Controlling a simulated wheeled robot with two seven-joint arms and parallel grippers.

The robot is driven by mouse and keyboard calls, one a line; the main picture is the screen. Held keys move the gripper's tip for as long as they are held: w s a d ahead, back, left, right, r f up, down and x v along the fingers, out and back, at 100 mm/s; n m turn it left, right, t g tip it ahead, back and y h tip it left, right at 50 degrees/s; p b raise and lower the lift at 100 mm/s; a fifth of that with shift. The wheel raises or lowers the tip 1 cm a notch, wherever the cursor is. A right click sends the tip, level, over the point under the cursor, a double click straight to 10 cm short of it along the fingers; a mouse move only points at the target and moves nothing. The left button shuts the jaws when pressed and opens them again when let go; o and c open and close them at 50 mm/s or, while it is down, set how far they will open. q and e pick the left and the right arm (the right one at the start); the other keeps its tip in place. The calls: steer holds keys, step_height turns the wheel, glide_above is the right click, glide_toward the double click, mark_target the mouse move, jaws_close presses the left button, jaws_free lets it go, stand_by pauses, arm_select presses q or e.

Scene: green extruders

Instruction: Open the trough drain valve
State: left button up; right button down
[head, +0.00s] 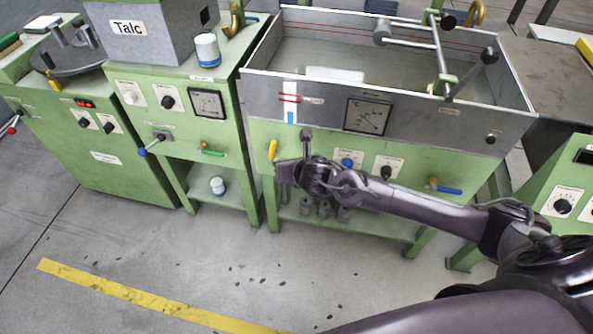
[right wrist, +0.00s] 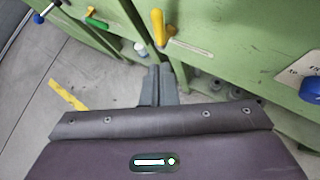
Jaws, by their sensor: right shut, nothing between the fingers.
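The trough (head: 420,119) is an open metal tank with shallow liquid, on a green frame. Below its left end is a yellow valve handle (head: 273,150), pointing upward; it also shows in the right wrist view (right wrist: 158,27). A blue-handled lever (head: 446,189) lies sideways at the frame's lower right. I cannot read which one is labelled as the drain. My right gripper (head: 282,172) is just below the yellow handle and appears apart from it. In the right wrist view its fingers (right wrist: 159,82) are together and empty. My left gripper is not in view.
Grey weights (head: 323,209) stand on the shelf below the trough. The Talc machine (head: 172,95) stands at left, with a green lever (head: 212,152) facing the trough frame. A blue knob (right wrist: 311,90) sits right of my gripper.

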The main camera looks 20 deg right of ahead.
steer(key=a+v, duration=0.1)
steer(key=v, duration=0.6)
steer(key=shift+s+d+r, duration=0.2)
steer(key=shift+s+d, duration=0.1)
steer(key=shift+d, duration=0.25)
